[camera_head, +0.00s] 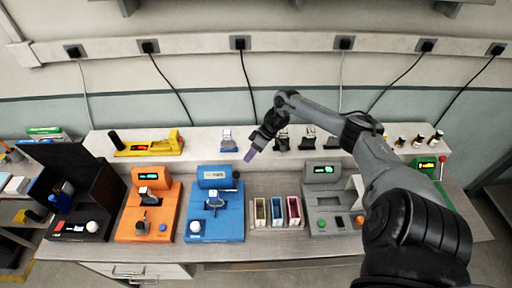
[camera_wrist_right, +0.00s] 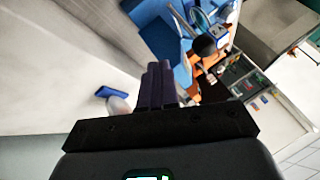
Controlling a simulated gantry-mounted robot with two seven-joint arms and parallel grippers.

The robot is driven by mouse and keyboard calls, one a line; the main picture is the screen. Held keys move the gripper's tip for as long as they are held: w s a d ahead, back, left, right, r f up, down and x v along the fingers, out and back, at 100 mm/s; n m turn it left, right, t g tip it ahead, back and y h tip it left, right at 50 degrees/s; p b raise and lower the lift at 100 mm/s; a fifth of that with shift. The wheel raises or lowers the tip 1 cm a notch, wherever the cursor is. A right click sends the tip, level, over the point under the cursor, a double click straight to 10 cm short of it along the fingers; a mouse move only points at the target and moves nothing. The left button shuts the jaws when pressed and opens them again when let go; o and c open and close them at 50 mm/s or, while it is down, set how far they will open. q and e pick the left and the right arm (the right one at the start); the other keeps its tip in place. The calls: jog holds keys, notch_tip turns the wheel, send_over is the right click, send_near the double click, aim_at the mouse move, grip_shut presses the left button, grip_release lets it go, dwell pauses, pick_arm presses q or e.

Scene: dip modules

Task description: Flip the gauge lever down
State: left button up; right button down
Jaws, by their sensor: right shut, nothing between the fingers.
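No part is labelled as the gauge lever, so I cannot tell for certain which one it is. A blue module (camera_head: 216,224) stands on the bench with a display block (camera_head: 214,177) at its back and a dark knob (camera_head: 237,174) on that block's right side. In the right wrist view the blue module (camera_wrist_right: 163,40) is beyond the fingers, with a round dark end (camera_wrist_right: 205,45) near it. My right gripper (camera_head: 250,155) is shut and empty, above the bench behind and right of the blue module. Its purple fingers (camera_wrist_right: 157,85) are together. My left gripper is not in view.
An orange module (camera_head: 147,221) and a black module (camera_head: 80,223) stand left of the blue one. A yellow device (camera_head: 155,147) is on the back shelf. Narrow bins (camera_head: 277,222) and a grey module (camera_head: 330,200) are to the right. My right arm covers part of the right side.

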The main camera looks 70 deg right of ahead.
jog(key=shift+w+a+f+p, duration=0.2)
jog(key=shift+a+p, duration=0.25)
jog(key=shift+a, duration=0.35)
jog(key=shift+w+a+f+p, duration=0.15)
jog(key=shift+a+p, duration=0.3)
jog(key=shift+a, duration=0.3)
jog(key=shift+w+a+f+p, duration=0.1)
jog(key=shift+a+f+p, duration=0.1)
jog(key=shift+a+p, duration=0.45)
jog(key=shift+a, duration=0.15)
